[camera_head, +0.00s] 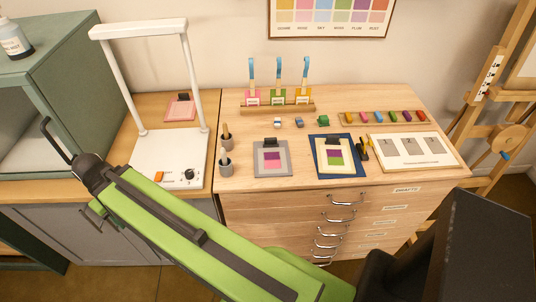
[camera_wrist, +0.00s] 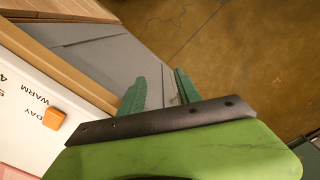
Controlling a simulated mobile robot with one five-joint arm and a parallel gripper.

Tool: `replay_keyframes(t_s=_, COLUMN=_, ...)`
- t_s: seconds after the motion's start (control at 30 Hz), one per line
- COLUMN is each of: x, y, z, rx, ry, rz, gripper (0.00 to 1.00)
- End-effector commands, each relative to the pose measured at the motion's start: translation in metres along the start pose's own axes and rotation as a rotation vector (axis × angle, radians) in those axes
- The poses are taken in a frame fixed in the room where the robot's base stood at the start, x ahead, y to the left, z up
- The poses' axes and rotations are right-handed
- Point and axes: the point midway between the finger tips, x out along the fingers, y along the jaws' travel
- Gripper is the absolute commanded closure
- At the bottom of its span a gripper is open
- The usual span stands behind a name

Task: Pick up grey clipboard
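The grey clipboard (camera_head: 257,171) lies flat on the wooden drawer-unit top, near its front edge. It has a black clip at its far end and a sheet with purple and pink patches. It does not show in the wrist view. My gripper (camera_wrist: 158,90) shows in the wrist view as two green fingers held apart with nothing between them. They are in front of a grey cabinet front, beside the lamp base. In the head view my green arm reaches to the left, well away from the clipboard, and its fingers are not clear.
A blue clipboard (camera_head: 319,171) lies right of the grey one, and two grey pots (camera_head: 225,167) stand left. A white lamp (camera_head: 150,160) stands left; its base (camera_wrist: 30,125) shows in the wrist view.

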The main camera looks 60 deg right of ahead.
Motion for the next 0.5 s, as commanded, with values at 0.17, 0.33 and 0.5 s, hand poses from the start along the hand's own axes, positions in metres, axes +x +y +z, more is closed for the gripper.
replay_keyframes(t_s=0.17, x=-0.076, y=0.003, z=-0.006, rx=-0.002, ry=0.016, rz=0.0, gripper=0.6)
replay_keyframes(t_s=0.33, x=-0.141, y=0.013, z=-0.015, rx=-0.011, ry=0.037, rz=0.001, gripper=0.6)
replay_keyframes(t_s=0.5, x=-0.191, y=0.045, z=-0.021, rx=-0.033, ry=0.05, rz=0.005, gripper=0.6)
